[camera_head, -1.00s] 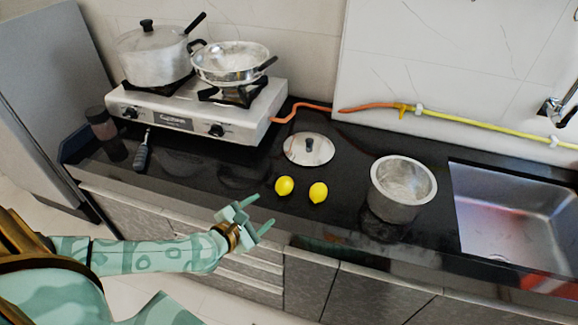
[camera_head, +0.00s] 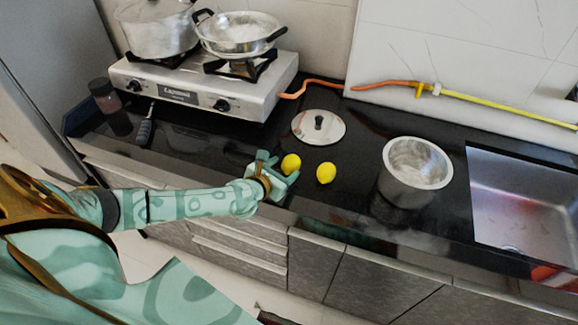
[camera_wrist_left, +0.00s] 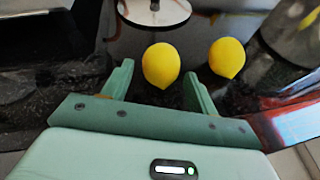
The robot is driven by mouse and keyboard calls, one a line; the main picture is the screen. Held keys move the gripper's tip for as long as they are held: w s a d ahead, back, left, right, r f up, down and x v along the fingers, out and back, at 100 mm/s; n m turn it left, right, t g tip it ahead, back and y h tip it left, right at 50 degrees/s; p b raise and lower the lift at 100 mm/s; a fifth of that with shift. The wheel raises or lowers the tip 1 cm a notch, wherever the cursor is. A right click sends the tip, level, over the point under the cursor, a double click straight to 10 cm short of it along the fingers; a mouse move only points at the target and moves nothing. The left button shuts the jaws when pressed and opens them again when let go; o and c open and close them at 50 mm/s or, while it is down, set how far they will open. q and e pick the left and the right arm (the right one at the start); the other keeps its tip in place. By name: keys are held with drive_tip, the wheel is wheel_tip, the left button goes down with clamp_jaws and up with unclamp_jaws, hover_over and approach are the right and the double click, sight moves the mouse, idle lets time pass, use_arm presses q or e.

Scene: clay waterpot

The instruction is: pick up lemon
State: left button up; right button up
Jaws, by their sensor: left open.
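Two yellow lemons lie side by side on the black counter. The left lemon (camera_head: 291,163) is right beside my left gripper (camera_head: 275,168); the right lemon (camera_head: 326,173) is a little farther right. In the left wrist view, my open left gripper (camera_wrist_left: 158,92) has its fingers pointing at the left lemon (camera_wrist_left: 161,65), which sits at and just beyond the gap between the fingertips. The right lemon (camera_wrist_left: 227,57) is outside the right finger in that view. Nothing is held. My right gripper does not show.
A pot lid (camera_head: 318,127) lies behind the lemons. A metal pot (camera_head: 415,165) stands to their right, then a sink (camera_head: 525,200). A gas stove (camera_head: 200,88) with two pots is at the back left. The counter's front edge is close below my gripper.

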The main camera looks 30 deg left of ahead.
sight(287, 166)
use_arm(q)
drive_tip(key=shift+w+d, duration=0.1)
drive_tip(key=shift+w, duration=0.1)
drive_tip(key=shift+w+f, duration=0.15)
drive_tip(key=shift+w, duration=0.2)
drive_tip(key=b+x, duration=0.2)
drive_tip(key=x, duration=0.2)
drive_tip(key=shift+d, duration=0.1)
drive_tip(key=shift+w+f, duration=0.1)
drive_tip(key=shift+w, duration=0.15)
drive_tip(key=shift+s, duration=0.25)
drive_tip(key=c, duration=0.8)
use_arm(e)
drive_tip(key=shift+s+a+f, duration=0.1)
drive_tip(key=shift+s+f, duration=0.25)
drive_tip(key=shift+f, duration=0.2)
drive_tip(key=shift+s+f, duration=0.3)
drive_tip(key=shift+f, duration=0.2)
